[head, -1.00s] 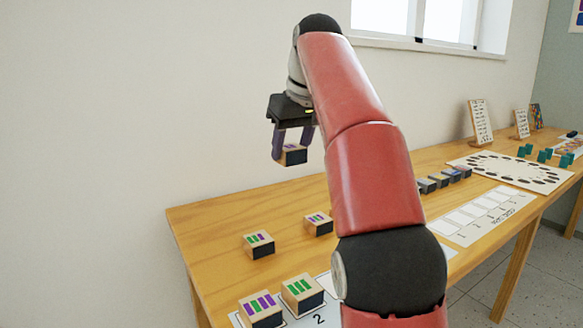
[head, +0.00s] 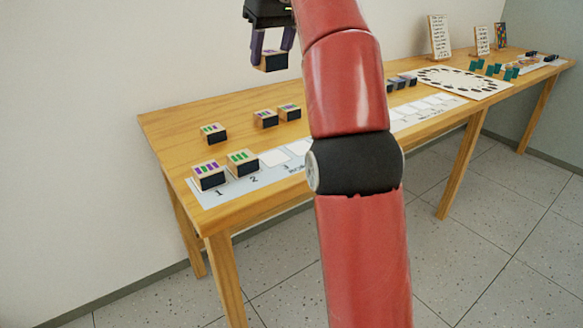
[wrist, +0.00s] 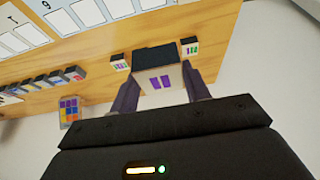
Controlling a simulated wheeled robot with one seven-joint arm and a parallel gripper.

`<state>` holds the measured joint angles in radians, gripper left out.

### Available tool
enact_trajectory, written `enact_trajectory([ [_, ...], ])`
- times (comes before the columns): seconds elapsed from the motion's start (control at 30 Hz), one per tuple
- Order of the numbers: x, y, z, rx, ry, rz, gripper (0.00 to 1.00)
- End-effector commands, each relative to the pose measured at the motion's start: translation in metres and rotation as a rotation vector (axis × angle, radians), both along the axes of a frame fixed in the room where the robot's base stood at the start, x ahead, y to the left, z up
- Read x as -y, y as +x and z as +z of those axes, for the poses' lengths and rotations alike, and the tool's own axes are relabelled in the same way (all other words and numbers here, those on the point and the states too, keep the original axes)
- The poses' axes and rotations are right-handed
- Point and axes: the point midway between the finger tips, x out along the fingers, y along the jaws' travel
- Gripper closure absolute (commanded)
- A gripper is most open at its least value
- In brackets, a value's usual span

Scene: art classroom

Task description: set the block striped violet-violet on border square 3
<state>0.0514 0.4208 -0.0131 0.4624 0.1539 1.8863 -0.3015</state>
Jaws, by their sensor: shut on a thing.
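My gripper (head: 272,47) is shut on a wooden block (head: 270,61) and holds it in the air above the far left of the table. In the wrist view the held block (wrist: 160,82) sits between the fingers and shows two violet stripes. The white border strip (head: 215,195) lies along the table's front left edge. Its square 3 (head: 273,158) is white and bare. A violet-and-green striped block (head: 208,175) stands on square 1 and a green-striped block (head: 243,163) on square 2.
Behind the strip stand several striped blocks: one at left (head: 214,132), and two side by side, one (head: 266,118) left of the other (head: 289,111).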

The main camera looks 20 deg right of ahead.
Motion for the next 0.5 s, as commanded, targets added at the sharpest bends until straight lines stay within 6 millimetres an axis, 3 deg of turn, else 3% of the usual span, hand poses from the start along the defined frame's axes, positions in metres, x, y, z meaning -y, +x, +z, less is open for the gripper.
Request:
enact_trajectory([
  [0.27,0.000,-0.002,-0.033,-0.003,0.000,0.000,0.76],
  [0.3,0.000,-0.001,-0.053,-0.003,0.001,0.001,0.76],
  [0.5,0.000,-0.001,-0.106,-0.002,0.001,-0.001,0.76],
])
